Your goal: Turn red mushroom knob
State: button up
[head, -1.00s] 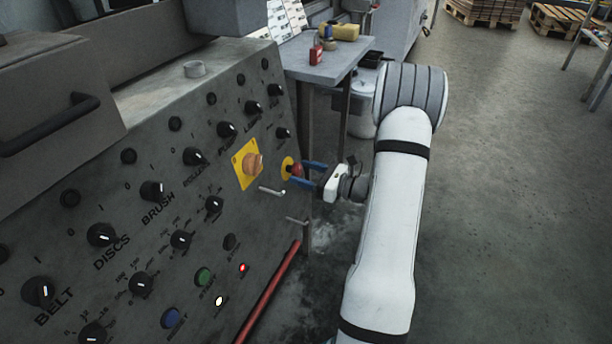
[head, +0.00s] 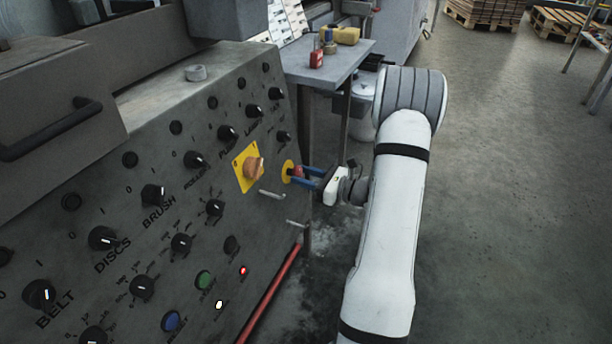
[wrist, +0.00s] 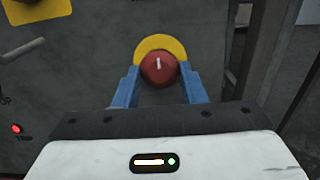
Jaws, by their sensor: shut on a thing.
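The red mushroom knob (head: 297,172) sits on a yellow round plate (head: 287,171) near the right edge of the grey control panel (head: 120,215). My gripper (head: 306,176) reaches it from the right with two blue fingers. In the wrist view the red knob (wrist: 159,69) shows a short white mark near its middle, pointing close to straight up. The yellow plate (wrist: 160,42) shows above it. My gripper (wrist: 160,85) is shut on the knob, one finger at each side. The fingertips' exact contact is partly hidden.
An orange rotary switch on a yellow square plate (head: 239,169) is left of the knob. Metal pegs (head: 272,195) stick out below. Black knobs cover the panel. A small table (head: 330,68) with a red padlock (head: 316,58) stands behind; open floor lies right.

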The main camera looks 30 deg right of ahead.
jog(key=shift+r+p, duration=0.15)
jog(key=shift+p, duration=0.2)
jog(key=m+p, duration=0.3)
jog(key=p, duration=0.1)
jog(key=shift+s+a+r, duration=0.1)
jog(key=shift+r, duration=0.05)
jog(key=m+h+p, duration=0.1)
jog(key=m+p, duration=0.2)
jog(key=p, duration=0.1)
jog(key=shift+m+t+p, duration=0.3)
jog(key=shift+m+t, duration=0.1)
jog(key=shift+f+m+h+p, duration=0.2)
jog(key=shift+m+h+p, duration=0.1)
jog(key=shift+m+p, duration=0.1)
jog(key=o, duration=1)
jog(key=shift+c, duration=0.2)
jog(key=p+v, duration=0.1)
jog(key=v, duration=0.6)
jog(key=shift+s+p, duration=0.35)
jog(key=shift+s, duration=0.05)
